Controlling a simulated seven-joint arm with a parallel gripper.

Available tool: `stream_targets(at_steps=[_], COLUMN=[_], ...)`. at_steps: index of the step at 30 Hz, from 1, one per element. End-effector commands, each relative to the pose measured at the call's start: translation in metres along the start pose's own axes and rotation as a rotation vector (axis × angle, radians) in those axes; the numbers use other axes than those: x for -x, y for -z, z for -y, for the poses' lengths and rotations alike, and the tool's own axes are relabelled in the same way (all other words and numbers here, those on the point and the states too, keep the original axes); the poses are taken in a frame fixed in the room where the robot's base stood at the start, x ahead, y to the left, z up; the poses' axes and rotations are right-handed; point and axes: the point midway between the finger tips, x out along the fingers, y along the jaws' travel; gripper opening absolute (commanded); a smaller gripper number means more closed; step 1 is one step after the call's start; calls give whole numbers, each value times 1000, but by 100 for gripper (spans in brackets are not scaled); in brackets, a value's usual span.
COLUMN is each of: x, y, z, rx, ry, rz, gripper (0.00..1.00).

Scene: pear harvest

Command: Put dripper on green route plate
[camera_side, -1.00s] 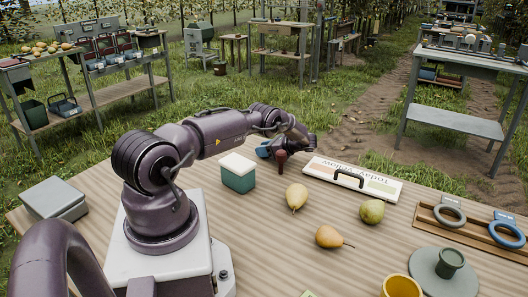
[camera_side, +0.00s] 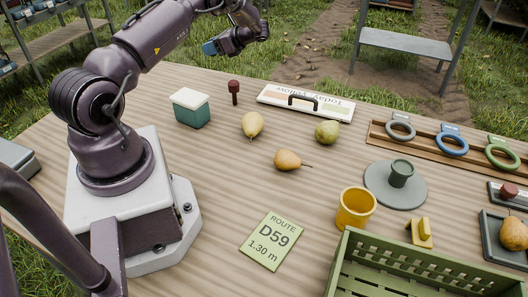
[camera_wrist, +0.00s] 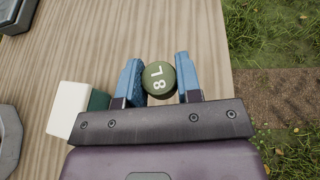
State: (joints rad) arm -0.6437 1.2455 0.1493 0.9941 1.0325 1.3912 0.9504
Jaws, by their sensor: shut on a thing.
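My gripper (camera_wrist: 158,68) has its blue fingers closed on a round dark-green dripper (camera_wrist: 160,84) marked "8L". In the side view my gripper (camera_side: 212,47) is raised at the far side of the table, and the dripper cannot be made out there. A dark-red dripper (camera_side: 233,87) stands upright on the table beside the white-lidded teal box. The green route plate (camera_side: 265,241), printed "ROUTE D59 1.30 m", lies flat and bare at the near middle of the table.
A yellow cup (camera_side: 355,208) and green crate (camera_side: 420,265) stand right of the plate.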

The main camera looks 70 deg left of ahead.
Motion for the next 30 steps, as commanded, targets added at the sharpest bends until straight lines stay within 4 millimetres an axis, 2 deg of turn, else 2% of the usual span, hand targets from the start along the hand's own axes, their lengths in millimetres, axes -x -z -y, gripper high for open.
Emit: stream_targets(at_steps=[1,6,11,12,17,23,26,30], x=[6,22,33,35,47,70,90,125], y=[-14,-51,-78,-79,-53,-17,5,36], z=[0,0,-1,-3,-22,-57,-84,-135], rx=[5,5,5,2,22,69,107,182], ry=[2,3,2,-3,-60,-174,-264,-447], rz=[1,0,0,0,0,-1,-3,-4], gripper=[10,10,10,10,10,10,10,10])
